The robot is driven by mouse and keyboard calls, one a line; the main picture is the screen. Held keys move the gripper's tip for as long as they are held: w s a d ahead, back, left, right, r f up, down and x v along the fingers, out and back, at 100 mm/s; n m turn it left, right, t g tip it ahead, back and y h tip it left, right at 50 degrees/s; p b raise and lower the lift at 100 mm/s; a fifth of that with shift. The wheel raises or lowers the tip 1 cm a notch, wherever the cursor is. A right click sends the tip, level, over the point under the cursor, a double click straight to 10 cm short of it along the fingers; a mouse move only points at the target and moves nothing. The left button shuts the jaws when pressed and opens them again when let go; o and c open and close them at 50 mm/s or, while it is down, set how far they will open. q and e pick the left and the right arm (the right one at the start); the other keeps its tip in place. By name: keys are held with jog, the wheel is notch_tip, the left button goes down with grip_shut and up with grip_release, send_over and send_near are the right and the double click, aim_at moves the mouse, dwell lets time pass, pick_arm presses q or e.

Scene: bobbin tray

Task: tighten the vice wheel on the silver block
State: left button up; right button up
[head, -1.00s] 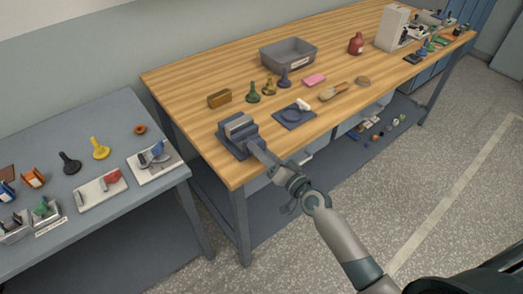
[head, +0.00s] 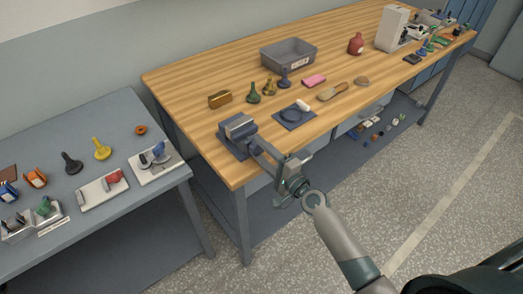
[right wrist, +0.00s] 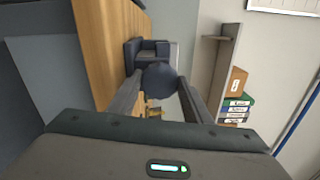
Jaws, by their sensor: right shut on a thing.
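The blue-grey vice (head: 234,139) sits at the near left corner of the wooden bench, and its jaws also show in the right wrist view (right wrist: 146,48). A light grey block (head: 239,122) appears to sit between the jaws; its fit against them is too small to tell. The dark round vice wheel (right wrist: 159,74) faces my right wrist camera. My right gripper (head: 263,151) reaches the front of the vice, with its fingers (right wrist: 159,90) on both sides of the wheel, shut on it. In the head view the gripper mostly hides the wheel. My left gripper is not in view.
A blue pad (head: 287,119) with a white piece lies right of the vice. Several bobbin-like pieces, a brown block (head: 220,99) and a grey bin (head: 288,61) stand behind. A grey side table (head: 100,222) with fixtures stands left. The floor in front is clear.

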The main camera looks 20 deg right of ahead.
jog(key=shift+m, duration=0.5)
jog(key=o, duration=1.1)
jog(key=shift+c, duration=0.2)
jog(key=b+v, duration=0.4)
jog(key=v, duration=1.3)
jog(key=shift+s+b, duration=0.2)
jog(key=shift+b, duration=0.15)
jog(key=shift+d, duration=0.1)
